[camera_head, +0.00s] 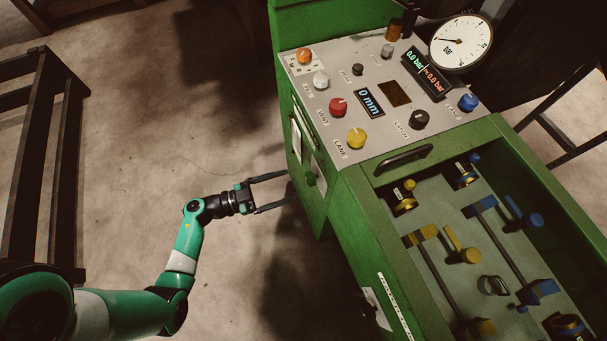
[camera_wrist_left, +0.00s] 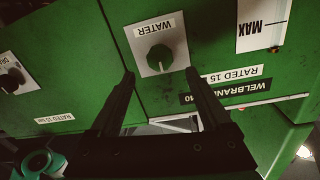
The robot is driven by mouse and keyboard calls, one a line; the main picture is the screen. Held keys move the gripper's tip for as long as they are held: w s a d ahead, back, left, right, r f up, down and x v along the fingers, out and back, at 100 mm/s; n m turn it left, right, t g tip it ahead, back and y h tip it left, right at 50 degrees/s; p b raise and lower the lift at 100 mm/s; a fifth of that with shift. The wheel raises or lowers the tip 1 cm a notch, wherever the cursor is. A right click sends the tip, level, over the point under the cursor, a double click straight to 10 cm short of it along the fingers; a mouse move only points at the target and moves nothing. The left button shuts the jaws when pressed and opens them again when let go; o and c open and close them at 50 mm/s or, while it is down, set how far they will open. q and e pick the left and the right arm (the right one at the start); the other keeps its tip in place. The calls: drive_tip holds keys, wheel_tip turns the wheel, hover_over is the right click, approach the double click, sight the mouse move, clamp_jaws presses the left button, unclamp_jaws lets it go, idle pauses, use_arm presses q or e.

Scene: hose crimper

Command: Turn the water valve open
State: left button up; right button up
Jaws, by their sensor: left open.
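The water valve is a round dark green knob (camera_wrist_left: 160,58) on a white plate with the upside-down word WATER in the left wrist view. In the head view the knob (camera_head: 311,180) sticks out from the left side of the green machine (camera_head: 345,215). My left gripper (camera_head: 287,185) is open and empty, its fingers pointing at that side panel. In the left wrist view its fingertips (camera_wrist_left: 160,73) lie to either side of the knob in the picture. I cannot tell whether they reach around it. My right gripper is out of view.
Another dark knob (camera_wrist_left: 12,80) sits on a plate at the left of the wrist view. The control panel (camera_head: 330,125) carries several coloured knobs, displays and a gauge (camera_head: 461,43). An open tray (camera_head: 455,290) holds fittings. A dark rack (camera_head: 40,170) stands left; the floor between is clear.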

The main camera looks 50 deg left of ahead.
sight(312, 178)
use_arm(q)
drive_tip(key=b+x, duration=0.1)
drive_tip(key=x, duration=0.5)
drive_tip(key=shift+w+b, duration=0.2)
drive_tip(key=shift+b, duration=0.15)
drive_tip(key=shift+c, duration=0.3)
clamp_jaws()
